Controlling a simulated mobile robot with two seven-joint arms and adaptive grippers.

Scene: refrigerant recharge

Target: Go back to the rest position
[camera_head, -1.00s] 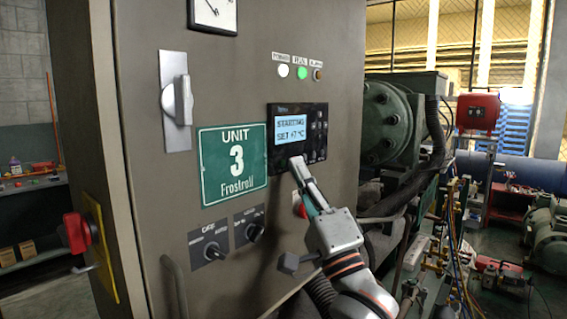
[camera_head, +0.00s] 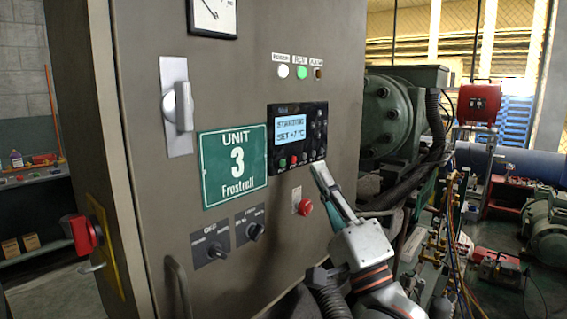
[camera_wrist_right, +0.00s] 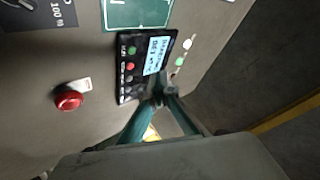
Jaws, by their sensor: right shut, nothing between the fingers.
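My right gripper (camera_head: 318,166) is shut and empty, just below and right of the control panel (camera_head: 297,137) on the cabinet front. From the pictures there seems to be a small gap to the panel. The panel has a lit display (camera_head: 291,131) reading a set value, with small buttons around it. A red push button (camera_head: 305,207) sits below the panel, left of my gripper, and also shows in the right wrist view (camera_wrist_right: 68,98). My left gripper is out of view.
The grey cabinet (camera_head: 150,180) carries a green Unit 3 sign (camera_head: 233,165), rotary switches (camera_head: 216,250) and a lever switch (camera_head: 177,106). A red handle (camera_head: 80,233) juts from its left side. Pipes and a green compressor (camera_head: 390,110) stand right of the cabinet, close behind my right arm.

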